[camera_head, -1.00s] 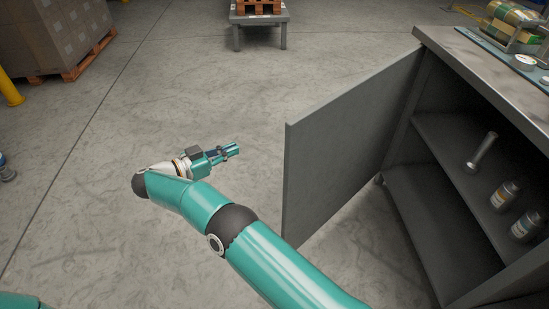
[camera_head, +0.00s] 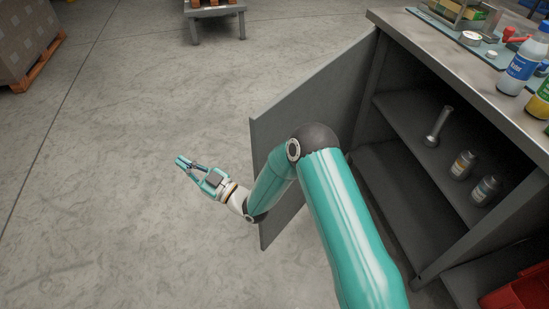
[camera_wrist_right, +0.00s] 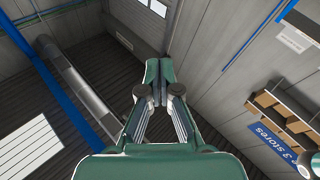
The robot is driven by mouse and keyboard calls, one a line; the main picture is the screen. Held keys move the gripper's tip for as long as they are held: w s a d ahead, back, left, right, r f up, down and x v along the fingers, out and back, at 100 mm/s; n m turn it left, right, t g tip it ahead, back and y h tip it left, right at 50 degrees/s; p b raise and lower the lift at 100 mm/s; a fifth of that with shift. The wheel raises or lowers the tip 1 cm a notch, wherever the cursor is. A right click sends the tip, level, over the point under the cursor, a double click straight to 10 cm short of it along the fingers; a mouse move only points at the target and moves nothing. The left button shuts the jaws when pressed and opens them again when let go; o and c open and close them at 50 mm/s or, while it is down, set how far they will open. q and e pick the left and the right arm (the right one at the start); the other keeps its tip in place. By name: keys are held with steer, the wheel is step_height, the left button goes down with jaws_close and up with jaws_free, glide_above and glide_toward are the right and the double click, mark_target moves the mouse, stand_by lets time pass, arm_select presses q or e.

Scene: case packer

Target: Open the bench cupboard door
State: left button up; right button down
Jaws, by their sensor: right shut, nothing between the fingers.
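The bench cupboard door (camera_head: 320,110) is a grey panel standing wide open, swung out to the left of the grey bench cupboard (camera_head: 395,70). My right arm crosses in front of the door and hides part of it. My right gripper (camera_head: 183,162) is beyond the door's free edge on the left, apart from it, above the bare floor. It is shut and empty. In the right wrist view its fingers (camera_wrist_right: 158,75) are together, with walls and ceiling behind them. My left gripper is out of view.
Bottles (camera_head: 524,62) stand on the benchtop. A red bin (camera_head: 520,293) is at the lower right. A low stand (camera_head: 214,11) is at the back.

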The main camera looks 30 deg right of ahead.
steer(key=s+d+g+y+p, duration=0.1)
steer(key=s+d, duration=0.3)
steer(key=s, duration=0.3)
steer(key=s+d+r+g, duration=0.1)
steer(key=s+d, duration=0.3)
steer(key=s, duration=0.4)
steer(key=s+d+g+y+p, duration=0.1)
steer(key=s+d, duration=0.3)
steer(key=s, duration=0.3)
steer(key=s+d+m+t+h, duration=0.1)
steer(key=s+d+m+h, duration=0.15)
steer(key=d, duration=0.35)
steer(key=s+d+m+h, duration=0.2)
steer(key=s+d+h, duration=0.15)
steer(key=d, duration=0.25)
steer(key=b, duration=0.9)
glide_toward(266, 156)
steer(key=shift+h, duration=0.4)
steer(key=x, duration=0.5)
steer(key=b+x, duration=0.1)
steer(key=x, duration=0.1)
steer(key=shift+a, duration=0.3)
